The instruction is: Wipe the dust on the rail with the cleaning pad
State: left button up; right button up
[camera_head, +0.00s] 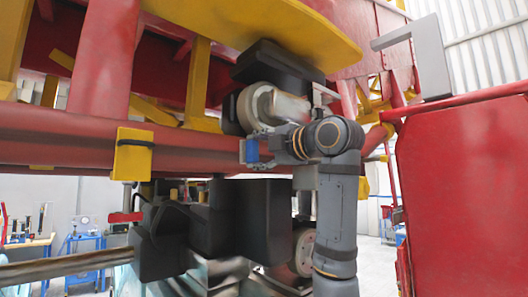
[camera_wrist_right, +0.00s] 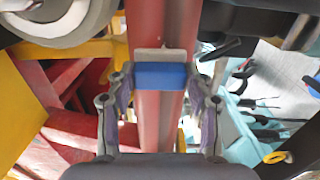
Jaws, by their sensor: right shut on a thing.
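The red rail (camera_head: 60,137) runs across the head view and shows as a long red bar in the right wrist view (camera_wrist_right: 160,25). The cleaning pad (camera_wrist_right: 161,75) is a blue block with a pale strip along its far edge. It shows small and blue in the head view (camera_head: 252,150). My right gripper (camera_head: 258,153) is shut on the pad, one finger at each side in the right wrist view (camera_wrist_right: 161,82). The pad is in front of the rail; I cannot tell whether it touches. My left gripper is not in view.
A pale wheel (camera_head: 258,107) with a black block above it sits on the rail, close to my gripper. A yellow bracket (camera_head: 133,155) clasps the rail at left. Black blocks (camera_head: 250,217) hang below. A red panel (camera_head: 465,190) stands at right.

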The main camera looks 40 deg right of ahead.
jog(key=shift+a, duration=1.35)
jog(key=shift+s, duration=0.15)
jog(key=shift+s+d+f+b, duration=0.15)
jog(key=shift+s+b, duration=0.15)
jog(key=shift+s, duration=0.15)
jog(key=s, duration=0.4)
jog(key=shift+s+d+b, duration=0.2)
jog(key=shift+s+b, duration=0.15)
jog(key=shift+w, duration=0.15)
jog(key=s, duration=0.3)
jog(key=shift+s+d, duration=0.1)
jog(key=shift+s, duration=0.05)
